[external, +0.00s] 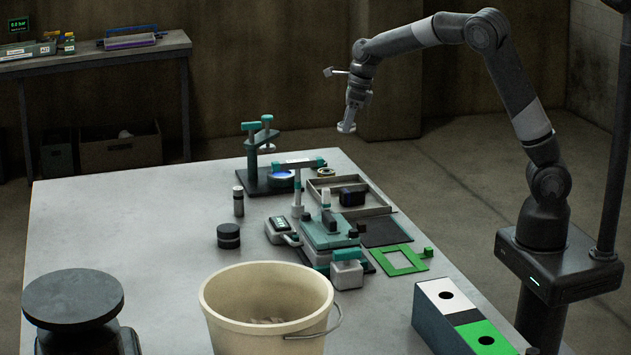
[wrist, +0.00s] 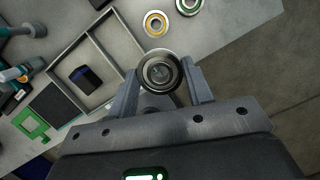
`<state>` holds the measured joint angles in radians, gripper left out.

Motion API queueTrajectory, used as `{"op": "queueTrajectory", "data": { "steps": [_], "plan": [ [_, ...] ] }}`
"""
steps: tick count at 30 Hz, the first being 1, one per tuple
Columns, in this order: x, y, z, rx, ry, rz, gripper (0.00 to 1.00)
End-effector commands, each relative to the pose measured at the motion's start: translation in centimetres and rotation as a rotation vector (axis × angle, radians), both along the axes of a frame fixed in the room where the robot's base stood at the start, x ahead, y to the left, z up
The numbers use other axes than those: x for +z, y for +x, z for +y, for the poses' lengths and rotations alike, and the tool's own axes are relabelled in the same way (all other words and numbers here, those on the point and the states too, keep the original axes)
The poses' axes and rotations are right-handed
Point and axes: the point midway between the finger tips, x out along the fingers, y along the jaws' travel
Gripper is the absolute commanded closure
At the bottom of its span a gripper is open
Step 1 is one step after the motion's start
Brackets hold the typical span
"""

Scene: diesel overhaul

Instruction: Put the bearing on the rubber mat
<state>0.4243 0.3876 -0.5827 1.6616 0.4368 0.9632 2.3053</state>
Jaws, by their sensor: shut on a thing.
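My gripper (wrist: 160,85) is shut on a metal bearing (wrist: 160,70), a grey ring with a dark inner band, held between the two fingertips. In the external view my gripper (external: 347,124) hangs well above the far right part of the table, clear of everything. A flat dark square, which looks like the rubber mat (external: 384,232), lies on the table beside the divided tray and behind the green frame. The mat also shows at the left of the wrist view (wrist: 52,106), away from my gripper, with nothing seen on it.
A divided tray (wrist: 112,58) holds a dark blue block (wrist: 86,77). An orange-ringed part (wrist: 156,23) and a green-ringed part (wrist: 189,4) lie beyond it. A green frame (external: 399,261), a teal-topped fixture (external: 329,229) and a bucket (external: 265,300) stand nearby.

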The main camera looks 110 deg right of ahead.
Motion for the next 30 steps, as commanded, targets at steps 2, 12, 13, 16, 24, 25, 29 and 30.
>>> {"op": "queueTrajectory", "data": {
  "steps": [2,12,13,16,24,25,29,30],
  "plan": [
    [0.3,0.5,3.8,0.06,0.004,-0.003,0.81],
    [-0.6,-0.5,18.5,0.325,0.009,-0.004,0.81],
    [-0.8,-0.8,19.6,0.349,0.01,-0.003,0.81],
    [-1.4,-1.7,22.9,0.419,0.01,-0.004,0.81],
    [-2.4,-3.3,27.4,0.522,0.011,-0.004,0.81],
    [-2.6,-3.2,27.7,0.526,0.012,-0.003,0.81],
    [-3.7,-2.2,29.3,0.535,0.011,-0.001,0.81],
    [-4.3,-1.6,29.9,0.536,0.01,0.0,0.81]
  ]
}}
